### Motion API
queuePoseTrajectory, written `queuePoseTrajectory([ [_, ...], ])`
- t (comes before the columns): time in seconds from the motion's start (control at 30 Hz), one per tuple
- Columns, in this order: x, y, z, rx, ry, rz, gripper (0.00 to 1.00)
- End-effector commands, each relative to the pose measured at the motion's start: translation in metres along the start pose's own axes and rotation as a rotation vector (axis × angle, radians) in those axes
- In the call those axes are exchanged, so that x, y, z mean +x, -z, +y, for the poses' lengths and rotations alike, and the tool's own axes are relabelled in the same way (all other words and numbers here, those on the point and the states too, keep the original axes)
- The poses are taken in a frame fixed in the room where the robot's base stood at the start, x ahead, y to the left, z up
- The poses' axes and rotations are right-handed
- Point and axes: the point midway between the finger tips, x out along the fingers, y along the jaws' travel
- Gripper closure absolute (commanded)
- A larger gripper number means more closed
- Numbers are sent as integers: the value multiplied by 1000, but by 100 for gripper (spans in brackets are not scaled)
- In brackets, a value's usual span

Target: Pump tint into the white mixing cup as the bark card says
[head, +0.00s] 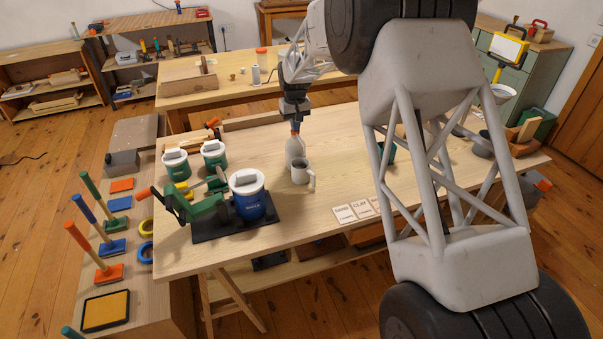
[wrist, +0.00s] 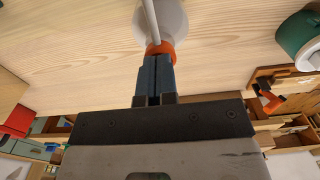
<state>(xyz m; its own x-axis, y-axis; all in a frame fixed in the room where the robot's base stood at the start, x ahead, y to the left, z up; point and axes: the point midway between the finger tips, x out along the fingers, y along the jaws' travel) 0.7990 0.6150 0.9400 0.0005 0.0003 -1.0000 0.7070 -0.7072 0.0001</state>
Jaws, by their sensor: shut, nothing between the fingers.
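A pump bottle (head: 296,151) with a pale body and an orange top stands on the workbench. The white mixing cup (head: 301,175) stands just in front of it, handle to the right. My gripper (head: 295,120) is over the bottle's top, fingers shut with nothing between them. In the wrist view the shut fingertips (wrist: 157,62) reach the orange collar (wrist: 161,48) of the bottle (wrist: 174,20); I cannot tell whether they touch. Several cards lie at the front edge: the sand card (head: 344,214), the clay card (head: 361,209) and a third card (head: 375,204), partly hidden by my arm.
A blue-bodied can (head: 251,203) and a green clamp-like tool (head: 198,207) stand on a dark board left of the cup. Two green cans (head: 176,165) (head: 214,154) stand behind them. Bare wood lies between the cup and the cards.

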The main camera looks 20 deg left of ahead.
Motion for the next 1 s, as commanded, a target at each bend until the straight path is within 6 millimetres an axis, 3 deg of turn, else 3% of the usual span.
queuePoseTrajectory([
  [0.37, -1, 0, 0, 0, 0, -2, 100],
  [1.0, -28, 0, 0, 0, 0, -1, 100],
])
